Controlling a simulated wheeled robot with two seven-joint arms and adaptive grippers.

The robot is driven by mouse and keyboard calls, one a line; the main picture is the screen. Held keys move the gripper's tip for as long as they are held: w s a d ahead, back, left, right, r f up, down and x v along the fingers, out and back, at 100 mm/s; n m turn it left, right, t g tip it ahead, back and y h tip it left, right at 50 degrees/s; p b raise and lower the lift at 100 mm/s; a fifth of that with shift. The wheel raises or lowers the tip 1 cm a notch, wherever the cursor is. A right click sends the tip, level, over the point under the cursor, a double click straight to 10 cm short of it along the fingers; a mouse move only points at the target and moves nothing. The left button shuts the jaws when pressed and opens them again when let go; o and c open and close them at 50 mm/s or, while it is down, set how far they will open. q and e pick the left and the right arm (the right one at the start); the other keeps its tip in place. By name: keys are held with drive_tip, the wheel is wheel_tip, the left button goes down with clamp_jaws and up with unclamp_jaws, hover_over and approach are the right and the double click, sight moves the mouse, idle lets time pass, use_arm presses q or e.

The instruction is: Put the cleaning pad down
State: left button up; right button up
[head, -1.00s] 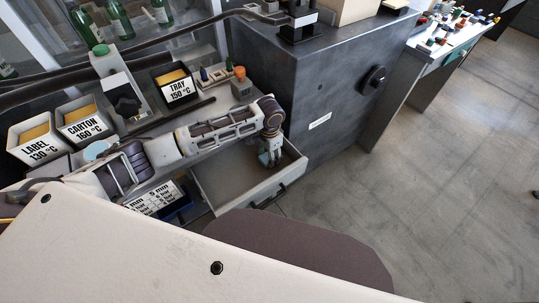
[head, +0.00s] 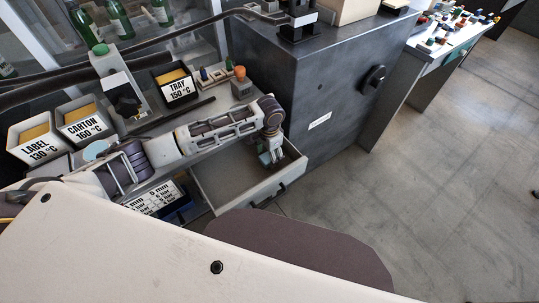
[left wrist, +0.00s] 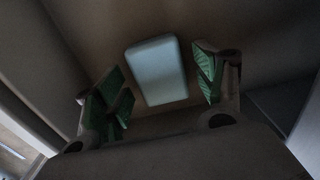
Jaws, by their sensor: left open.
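My left gripper (head: 272,157) is inside the open drawer (head: 276,192), near its far right corner. The left wrist view shows its green-lined fingers (left wrist: 160,88) spread wide. A pale blue-grey cleaning pad (left wrist: 158,72) with rounded corners lies in the drawer beyond and between them. Clear gaps show on both sides of the pad, so the fingers are apart from it. In the head view I cannot make the pad out clearly at the gripper. My right gripper is not in view.
The drawer sits beside a dark grey machine cabinet (head: 330,90). Bins labelled LABEL (head: 37,139), CARTON (head: 84,124) and TRAY (head: 178,86) stand along the bench. The drawer floor left of my gripper is bare. A brown rounded seat (head: 300,250) is in front.

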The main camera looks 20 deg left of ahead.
use_arm(q)
wheel_tip(320, 180, up, 12)
drive_tip(key=p, duration=0.1)
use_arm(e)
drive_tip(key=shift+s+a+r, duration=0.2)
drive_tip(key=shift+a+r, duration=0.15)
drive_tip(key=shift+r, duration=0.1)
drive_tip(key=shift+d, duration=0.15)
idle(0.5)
use_arm(q)
drive_tip(key=shift+r, duration=0.1)
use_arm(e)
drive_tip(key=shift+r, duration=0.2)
use_arm(q)
wheel_tip(320, 180, up, 9)
drive_tip(key=p, duration=0.9)
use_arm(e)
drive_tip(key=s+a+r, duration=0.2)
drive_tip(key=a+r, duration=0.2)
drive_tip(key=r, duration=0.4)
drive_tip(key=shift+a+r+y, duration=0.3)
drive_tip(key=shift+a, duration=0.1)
